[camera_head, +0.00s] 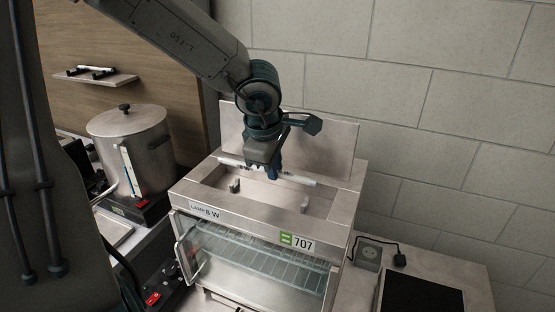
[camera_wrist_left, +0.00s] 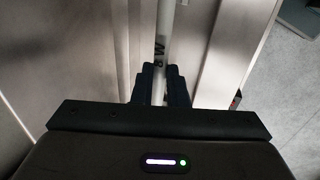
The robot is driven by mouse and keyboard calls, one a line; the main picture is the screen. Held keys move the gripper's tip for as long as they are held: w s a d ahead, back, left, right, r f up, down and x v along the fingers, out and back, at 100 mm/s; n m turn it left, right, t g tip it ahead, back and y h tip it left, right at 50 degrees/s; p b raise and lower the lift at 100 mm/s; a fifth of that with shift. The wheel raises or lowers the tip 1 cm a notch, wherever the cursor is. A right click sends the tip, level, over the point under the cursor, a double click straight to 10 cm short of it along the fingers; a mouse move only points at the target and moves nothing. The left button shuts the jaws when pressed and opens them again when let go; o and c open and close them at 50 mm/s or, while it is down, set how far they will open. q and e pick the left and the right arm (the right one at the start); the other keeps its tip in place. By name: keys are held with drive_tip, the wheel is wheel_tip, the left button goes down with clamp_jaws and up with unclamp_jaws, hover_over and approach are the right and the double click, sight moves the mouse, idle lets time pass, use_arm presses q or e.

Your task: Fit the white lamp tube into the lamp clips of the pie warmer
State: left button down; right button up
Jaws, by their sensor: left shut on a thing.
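The white lamp tube (camera_head: 300,180) is held level in my left gripper (camera_head: 274,172), which is shut on it near its middle. The tube is above the back part of the open top of the pie warmer (camera_head: 255,228), apart from the clips. Two small lamp clips stand in the recess, one at the left (camera_head: 235,185) and one at the right (camera_head: 305,205), nearer the front than the tube. In the left wrist view the tube (camera_wrist_left: 166,25) with "8 W" print runs between the fingers (camera_wrist_left: 161,85). My right gripper is not in view.
The warmer's raised lid (camera_head: 320,140) stands behind the tube. A steel urn (camera_head: 130,145) is at the left. A socket box (camera_head: 368,254) and a dark plate (camera_head: 420,293) lie on the counter at the right. A shelf (camera_head: 95,77) hangs at upper left.

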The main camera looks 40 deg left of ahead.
use_arm(q)
drive_tip(key=shift+w+d+f+b, duration=0.1)
drive_tip(key=shift+w+f+b, duration=0.25)
drive_tip(key=shift+f, duration=0.4)
drive_tip(key=shift+b+x, duration=0.45)
drive_tip(key=shift+x, duration=0.5)
drive_tip(key=shift+s+f, duration=0.15)
drive_tip(key=shift+f, duration=0.05)
drive_tip(key=shift+s+f+b, duration=0.1)
drive_tip(key=shift+f+b, duration=0.1)
drive_tip(key=shift+b, duration=0.2)
drive_tip(key=shift+f+b, duration=0.7)
drive_tip(key=shift+b, duration=0.1)
drive_tip(key=shift+f, duration=0.2)
drive_tip(key=shift+f+b, duration=0.15)
drive_tip(key=shift+b, duration=0.2)
drive_tip(key=shift+f, duration=0.1)
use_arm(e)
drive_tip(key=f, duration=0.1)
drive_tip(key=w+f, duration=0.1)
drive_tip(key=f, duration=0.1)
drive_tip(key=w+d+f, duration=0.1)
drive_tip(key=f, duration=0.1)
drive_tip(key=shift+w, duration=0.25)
